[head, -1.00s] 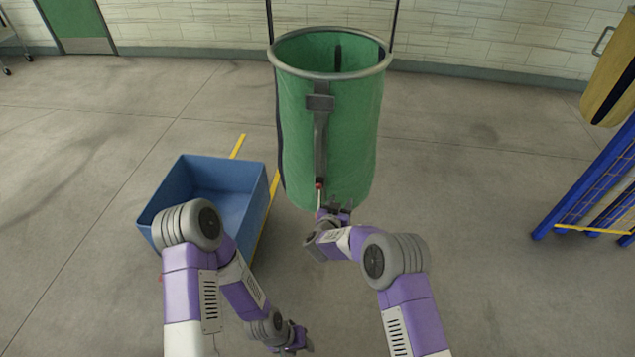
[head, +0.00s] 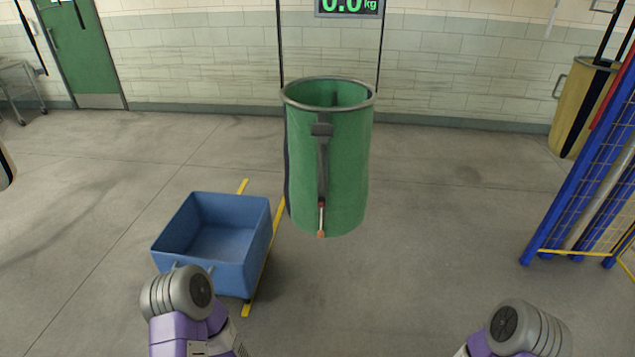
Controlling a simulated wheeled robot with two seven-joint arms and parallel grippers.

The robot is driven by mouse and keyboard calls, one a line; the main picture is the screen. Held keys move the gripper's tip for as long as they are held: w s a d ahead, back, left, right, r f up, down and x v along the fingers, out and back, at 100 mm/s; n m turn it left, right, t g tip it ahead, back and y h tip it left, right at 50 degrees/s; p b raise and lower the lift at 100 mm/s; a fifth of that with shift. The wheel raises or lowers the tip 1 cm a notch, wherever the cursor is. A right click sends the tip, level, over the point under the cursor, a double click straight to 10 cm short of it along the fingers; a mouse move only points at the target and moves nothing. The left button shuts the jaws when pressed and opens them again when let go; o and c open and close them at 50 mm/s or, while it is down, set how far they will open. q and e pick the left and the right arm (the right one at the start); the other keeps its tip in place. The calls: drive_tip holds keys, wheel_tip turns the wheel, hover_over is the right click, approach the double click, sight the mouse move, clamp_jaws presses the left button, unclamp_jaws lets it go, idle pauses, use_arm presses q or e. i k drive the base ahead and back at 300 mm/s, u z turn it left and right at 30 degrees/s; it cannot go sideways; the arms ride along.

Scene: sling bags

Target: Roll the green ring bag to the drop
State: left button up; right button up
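The green ring bag (head: 343,175) hangs upright in the middle of the head view, with a grey metal ring (head: 330,106) around its open top and dark straps going up from it. A grey strap runs down its front to a red and white pull with an orange end (head: 321,222). Nothing of mine touches the bag. My left and right arms show only at the bottom edge, and both grippers are out of view.
A blue tub (head: 225,235) stands on the floor left of the bag beside a yellow floor line (head: 262,275). A blue rack (head: 580,190) stands at the right, a yellow bag (head: 577,108) behind it. A display (head: 349,6) reads 0.0 kg. Floor right of the bag is clear.

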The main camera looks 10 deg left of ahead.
sight(328, 120)
drive_tip(key=u, duration=0.85)
drive_tip(key=i, duration=0.9)
drive_tip(key=z, duration=0.4)
